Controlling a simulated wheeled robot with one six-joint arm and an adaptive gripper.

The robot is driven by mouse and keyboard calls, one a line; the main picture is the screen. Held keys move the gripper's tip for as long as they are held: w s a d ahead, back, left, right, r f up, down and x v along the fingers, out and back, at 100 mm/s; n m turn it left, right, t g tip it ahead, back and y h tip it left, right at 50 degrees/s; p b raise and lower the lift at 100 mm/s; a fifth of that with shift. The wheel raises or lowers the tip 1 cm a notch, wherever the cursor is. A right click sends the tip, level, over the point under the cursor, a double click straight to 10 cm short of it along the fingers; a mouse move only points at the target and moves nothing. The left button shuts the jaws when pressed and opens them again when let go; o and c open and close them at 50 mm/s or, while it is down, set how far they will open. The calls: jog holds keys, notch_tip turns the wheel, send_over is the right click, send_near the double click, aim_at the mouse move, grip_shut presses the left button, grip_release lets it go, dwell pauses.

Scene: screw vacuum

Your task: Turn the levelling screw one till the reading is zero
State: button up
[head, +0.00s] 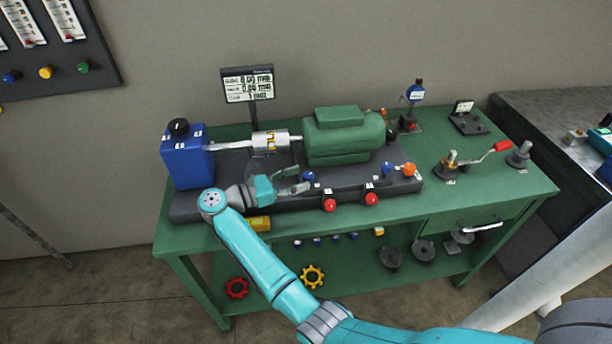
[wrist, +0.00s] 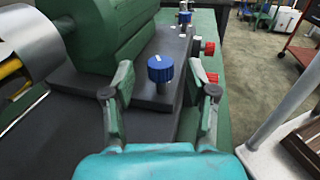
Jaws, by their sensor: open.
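A blue ribbed knob (wrist: 160,68) with a white mark on top stands upright on the dark base plate, ahead of my gripper (wrist: 172,82) and between its fingers' lines of sight. My fingers are spread and do not visibly touch it. In the head view the same blue knob (head: 308,176) is just beyond the tips of my gripper (head: 302,181). A second blue knob (head: 387,168) stands farther right. Knob labels are too small to read, so I cannot tell which is screw one. The readout (head: 248,85) seems to show 0.00 on two lines, but the text is blurred.
The green motor (head: 344,138) stands behind the near knob, with the blue box (head: 186,160) and shaft coupling (head: 271,142) to the left. Red knobs (head: 329,204) (head: 371,198) project from the plate's front. An orange knob (head: 409,169) and a red-handled crank (head: 484,156) are right.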

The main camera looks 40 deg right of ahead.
aim_at(283, 200)
jog(key=shift+v, duration=1.95)
jog(key=shift+a, duration=0.1)
